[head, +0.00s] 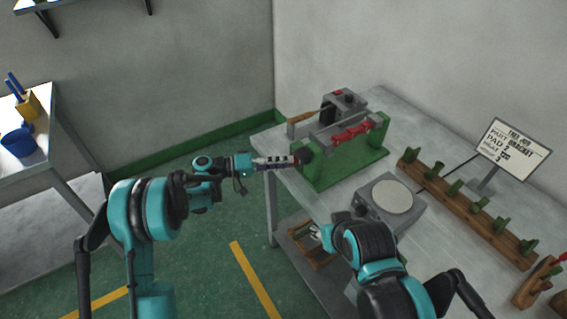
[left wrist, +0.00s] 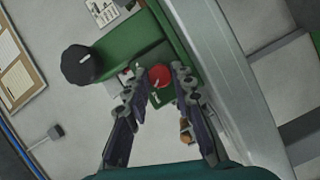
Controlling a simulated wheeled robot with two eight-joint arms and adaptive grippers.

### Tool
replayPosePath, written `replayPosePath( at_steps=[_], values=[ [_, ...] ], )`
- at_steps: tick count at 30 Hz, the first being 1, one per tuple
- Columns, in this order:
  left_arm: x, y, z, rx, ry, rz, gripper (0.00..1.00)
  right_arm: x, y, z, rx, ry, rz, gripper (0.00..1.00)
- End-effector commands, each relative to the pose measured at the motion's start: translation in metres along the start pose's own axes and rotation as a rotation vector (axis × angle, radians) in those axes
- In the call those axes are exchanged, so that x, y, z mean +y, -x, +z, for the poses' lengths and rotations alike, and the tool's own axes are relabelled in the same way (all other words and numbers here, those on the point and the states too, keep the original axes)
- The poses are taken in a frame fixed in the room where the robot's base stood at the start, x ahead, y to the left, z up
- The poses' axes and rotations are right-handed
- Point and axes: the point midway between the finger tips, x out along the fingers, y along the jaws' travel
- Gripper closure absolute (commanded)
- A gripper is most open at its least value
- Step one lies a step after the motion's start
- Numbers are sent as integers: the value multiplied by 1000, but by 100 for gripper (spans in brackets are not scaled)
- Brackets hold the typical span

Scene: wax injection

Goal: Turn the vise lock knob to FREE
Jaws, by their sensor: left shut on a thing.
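The green vise (head: 345,165) stands on the grey bench near its left edge, with red pieces along its top. In the left wrist view, a red knob (left wrist: 160,76) on the vise's green end lies between the fingertips of my left gripper (left wrist: 160,82). The left gripper (head: 291,160) is shut on this knob in the head view, and its fingers mostly hide it. A larger black knob (left wrist: 81,65) sits beside it on the green body (left wrist: 123,50). The lock's marking is not readable. My right gripper (head: 319,234) is low by the bench front, its fingers partly hidden.
A grey device with a round pale plate (head: 387,197) stands right of the vise. A wooden rack (head: 465,205) with green pieces and a sign (head: 513,148) are further right. A grey box (head: 343,103) stands behind the vise. A side table (head: 50,130) is at far left.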

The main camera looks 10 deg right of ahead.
Motion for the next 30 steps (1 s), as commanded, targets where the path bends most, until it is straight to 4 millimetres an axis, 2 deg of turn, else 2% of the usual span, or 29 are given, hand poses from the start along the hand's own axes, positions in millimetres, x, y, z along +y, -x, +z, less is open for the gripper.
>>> replayPosePath(
  at_steps=[9, 26, 27, 29, 30],
  values=[
    [-1, 0, 0, 6, 116, 46, 100, 0, 0, 0, 0, 0, 0, 60],
    [-1, 0, 0, 7, 141, 56, 100, 0, 0, 0, 0, 0, 0, 60],
    [-1, 0, 0, 7, 141, 56, 68, 0, 0, 0, 0, 0, 0, 60],
    [-1, 0, 0, 7, 140, 56, 55, 0, 0, 0, 0, 0, 0, 60],
    [-1, 0, 0, 7, 140, 56, 55, 0, 0, 0, 0, 0, 0, 60]
  ],
)
